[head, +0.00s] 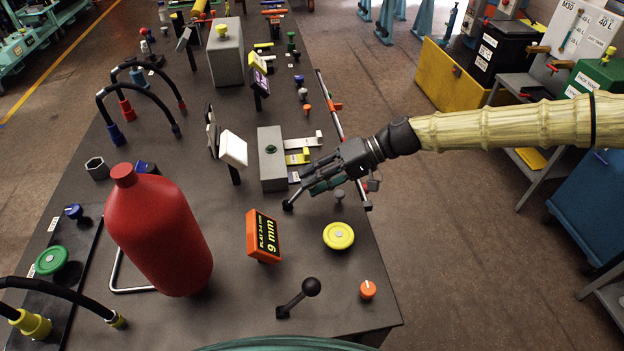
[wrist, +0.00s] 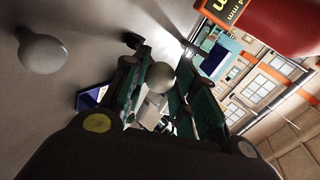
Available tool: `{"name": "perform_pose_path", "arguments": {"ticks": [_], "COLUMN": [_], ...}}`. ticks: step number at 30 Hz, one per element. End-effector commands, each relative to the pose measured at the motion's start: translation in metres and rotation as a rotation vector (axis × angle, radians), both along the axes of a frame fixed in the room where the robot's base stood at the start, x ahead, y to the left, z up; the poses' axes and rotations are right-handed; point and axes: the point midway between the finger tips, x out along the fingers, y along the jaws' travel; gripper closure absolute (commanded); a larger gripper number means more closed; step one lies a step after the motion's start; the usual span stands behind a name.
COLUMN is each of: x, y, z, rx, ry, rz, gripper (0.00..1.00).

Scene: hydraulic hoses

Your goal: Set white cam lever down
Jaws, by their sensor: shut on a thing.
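The white cam lever has a pale ball knob (wrist: 160,77), which sits between my gripper's fingers in the wrist view. In the head view my gripper (head: 318,181) is shut around the knob and mostly hides it. A short rod runs down left from the fingers to a small dark base (head: 287,205) on the table. The lever leans to the right rather than standing upright. In the wrist view the gripper's two green-sided fingers (wrist: 172,85) flank the knob.
A grey block with white and yellow levers (head: 271,160) stands just behind left. A grey knob (head: 339,195), yellow disc (head: 338,236), orange sign (head: 263,235) and black ball lever (head: 311,287) are nearby. A red cylinder (head: 160,235) stands at left. The table's right edge is close.

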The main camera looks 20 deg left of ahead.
Motion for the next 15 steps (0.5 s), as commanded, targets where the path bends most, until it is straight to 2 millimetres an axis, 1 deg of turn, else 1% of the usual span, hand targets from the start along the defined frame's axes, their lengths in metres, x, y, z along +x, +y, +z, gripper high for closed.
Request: {"name": "perform_pose_path", "arguments": {"ticks": [1, 12, 13, 15], "x": [-0.002, -0.0028, -0.0029, -0.003], "y": [-0.0018, -0.003, -0.0031, -0.003], "z": [-0.0052, -0.0077, -0.0079, -0.008], "rx": [-0.005, -0.007, -0.007, -0.008], "ry": [0.003, 0.005, 0.005, 0.006], "rz": [0.004, 0.004, 0.004, 0.004], "gripper": [1.0, 1.0, 0.67, 0.54]}}
